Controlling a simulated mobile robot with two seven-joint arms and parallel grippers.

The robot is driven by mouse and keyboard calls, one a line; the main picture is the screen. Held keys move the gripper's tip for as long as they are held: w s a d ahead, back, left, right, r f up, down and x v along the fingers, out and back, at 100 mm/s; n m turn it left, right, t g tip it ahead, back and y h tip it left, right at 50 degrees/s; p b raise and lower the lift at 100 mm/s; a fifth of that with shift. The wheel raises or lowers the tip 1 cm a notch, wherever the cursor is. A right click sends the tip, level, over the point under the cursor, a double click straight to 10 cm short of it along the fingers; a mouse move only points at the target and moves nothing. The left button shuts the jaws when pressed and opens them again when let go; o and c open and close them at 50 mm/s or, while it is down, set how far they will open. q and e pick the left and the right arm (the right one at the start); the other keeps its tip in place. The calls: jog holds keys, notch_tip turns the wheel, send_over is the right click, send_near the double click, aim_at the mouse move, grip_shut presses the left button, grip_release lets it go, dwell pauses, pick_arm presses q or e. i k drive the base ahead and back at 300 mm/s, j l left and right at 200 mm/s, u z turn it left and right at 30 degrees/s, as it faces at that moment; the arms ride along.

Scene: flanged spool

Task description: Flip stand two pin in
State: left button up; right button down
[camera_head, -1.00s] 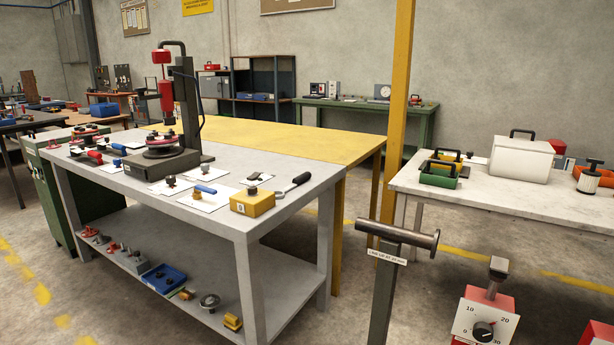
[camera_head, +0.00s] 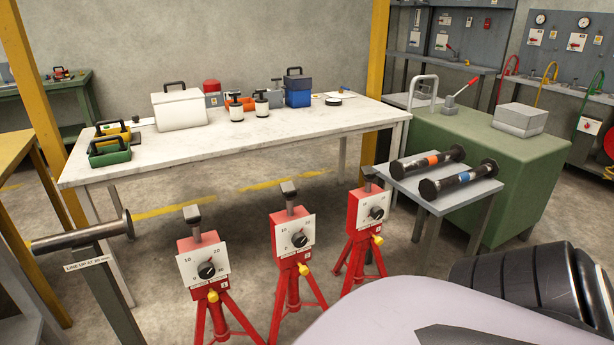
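Three red tripod stands stand in a row on the floor, each with a white dial plate, black knob, yellow knob and grey block on top. They are the left stand (camera_head: 201,255), the middle stand (camera_head: 290,240) and the right stand (camera_head: 366,220). Each yellow knob sits low on its stand; the middle stand's yellow knob (camera_head: 304,270) is below its dial. I cannot tell whether any pin is in or out, and the small number tags are too small to read surely. Neither gripper is in view; part of my own arm fills the lower right.
Two dark flanged spools, one orange-banded (camera_head: 428,163) and one blue-banded (camera_head: 459,179), lie on a small grey table (camera_head: 455,202) right of the stands. A grey post with a horizontal bar (camera_head: 81,236) stands left. A white-topped workbench (camera_head: 290,135) is behind. A green cabinet (camera_head: 490,150) stands right.

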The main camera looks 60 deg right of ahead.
aim_at(303, 270)
jog(key=z, duration=1.75)
jog(key=i+l+u, duration=0.15)
jog(key=l, duration=0.3)
jog(key=i+l+u, duration=0.1)
jog(key=i+l, duration=0.15)
jog(key=l, duration=0.2)
jog(key=i+l+u, duration=0.15)
jog(key=l, duration=0.3)
jog(key=i+l+u, duration=0.15)
jog(key=l, duration=0.35)
jog(key=i+l+u, duration=0.1)
jog(key=l, duration=0.35)
jog(key=i+l+u, duration=0.15)
jog(key=l, duration=0.4)
jog(key=i+l+u, duration=0.1)
jog(key=l, duration=0.4)
jog(key=i, duration=0.2)
